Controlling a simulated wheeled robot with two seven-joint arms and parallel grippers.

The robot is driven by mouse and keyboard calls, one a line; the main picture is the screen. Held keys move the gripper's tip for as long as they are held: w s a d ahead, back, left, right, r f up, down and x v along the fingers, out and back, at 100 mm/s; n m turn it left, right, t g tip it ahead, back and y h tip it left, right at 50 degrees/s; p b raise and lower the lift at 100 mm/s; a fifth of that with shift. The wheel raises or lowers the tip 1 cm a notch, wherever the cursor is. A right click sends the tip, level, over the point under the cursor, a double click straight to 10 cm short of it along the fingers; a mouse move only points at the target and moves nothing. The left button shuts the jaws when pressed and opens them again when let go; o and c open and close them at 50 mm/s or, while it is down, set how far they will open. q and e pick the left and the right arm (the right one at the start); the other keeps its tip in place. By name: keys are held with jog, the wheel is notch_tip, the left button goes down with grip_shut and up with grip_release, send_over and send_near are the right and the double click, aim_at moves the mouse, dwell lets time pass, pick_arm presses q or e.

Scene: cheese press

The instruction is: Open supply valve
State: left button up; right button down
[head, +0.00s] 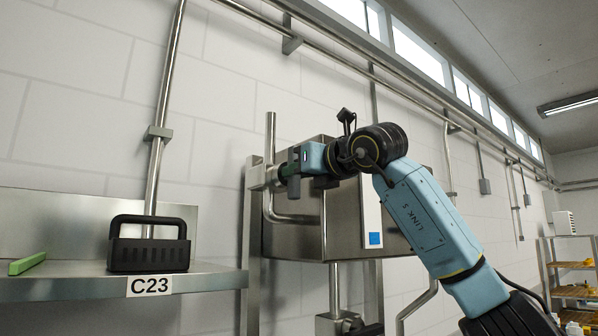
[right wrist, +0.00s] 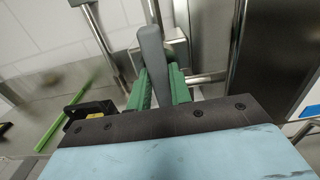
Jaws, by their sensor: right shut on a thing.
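The supply valve (head: 257,174) is a steel fitting on the pipe at the left side of a wall-mounted steel cabinet in the head view. Its grey lever handle (right wrist: 151,50) shows in the right wrist view, running down between my green fingers. My right gripper (head: 288,170) is at the valve, with its arm reaching in from the lower right. In the right wrist view the right gripper (right wrist: 160,88) is shut on the grey handle, one finger on each side. The fingers and wrist hide much of the handle in the head view. My left gripper is not in view.
The steel cabinet (head: 342,232) stands right behind my right wrist. A steel shelf (head: 60,289) labelled C23 at the left holds a black handled block (head: 149,256) and a green bar (head: 27,263). Pipes run along the wall. A rack (head: 570,265) stands far right.

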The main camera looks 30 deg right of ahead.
jog(key=c, duration=1.3)
grip_release()
jog(key=s+b, duration=0.1)
jog(key=s, duration=0.3)
jog(key=s+b, duration=0.2)
jog(key=s, duration=0.3)
jog(key=s+d+b, duration=0.1)
jog(key=s, duration=0.3)
jog(key=shift+s, duration=0.2)
